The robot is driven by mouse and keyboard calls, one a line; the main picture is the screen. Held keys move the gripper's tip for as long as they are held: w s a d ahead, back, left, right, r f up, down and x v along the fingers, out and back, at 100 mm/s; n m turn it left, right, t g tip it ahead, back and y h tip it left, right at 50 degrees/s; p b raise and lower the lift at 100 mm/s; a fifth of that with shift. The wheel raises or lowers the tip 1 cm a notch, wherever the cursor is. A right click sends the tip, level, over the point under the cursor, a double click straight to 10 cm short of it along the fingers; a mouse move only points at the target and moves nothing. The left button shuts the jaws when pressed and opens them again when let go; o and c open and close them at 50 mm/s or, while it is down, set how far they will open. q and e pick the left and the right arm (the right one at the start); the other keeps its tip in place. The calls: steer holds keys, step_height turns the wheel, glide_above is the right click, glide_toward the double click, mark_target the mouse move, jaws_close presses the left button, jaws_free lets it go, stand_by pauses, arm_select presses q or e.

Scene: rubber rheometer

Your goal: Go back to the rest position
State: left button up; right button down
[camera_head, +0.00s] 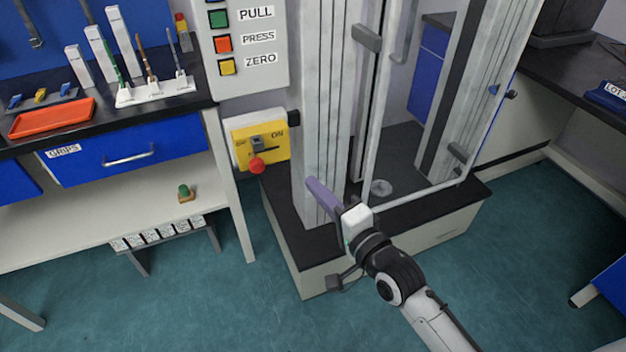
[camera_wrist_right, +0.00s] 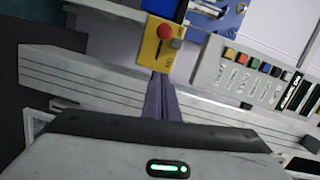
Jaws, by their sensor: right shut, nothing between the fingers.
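My right gripper (camera_head: 312,184) reaches in from the lower right, its purple fingers shut and empty. They are in front of the pale column (camera_head: 322,80) of the tall machine; I cannot tell whether they touch it. In the right wrist view the closed purple fingers (camera_wrist_right: 160,78) point toward the yellow switch panel (camera_wrist_right: 152,52) with its red knob. That yellow panel (camera_head: 242,132) also shows to the left of the machine in the head view. My left gripper is not in view.
The machine's framed door (camera_head: 373,110) and dark base (camera_head: 290,235) are close to my right arm. A bench with a black top (camera_head: 150,110) and an orange tray (camera_head: 52,118) stands left. Another dark bench (camera_head: 560,85) stands right. The green floor (camera_head: 200,310) in front is clear.

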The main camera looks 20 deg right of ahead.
steer(key=s+d+f+n+g+h, duration=0.1)
steer(key=s+f+n+g+h, duration=0.1)
steer(key=s+f+n+g, duration=0.6)
steer(key=s+f+n, duration=0.7)
steer(key=s+f, duration=0.6)
steer(key=s, duration=0.3)
steer(key=shift+s+p, duration=0.2)
steer(key=shift+p, duration=0.1)
steer(key=shift+s+f, duration=0.1)
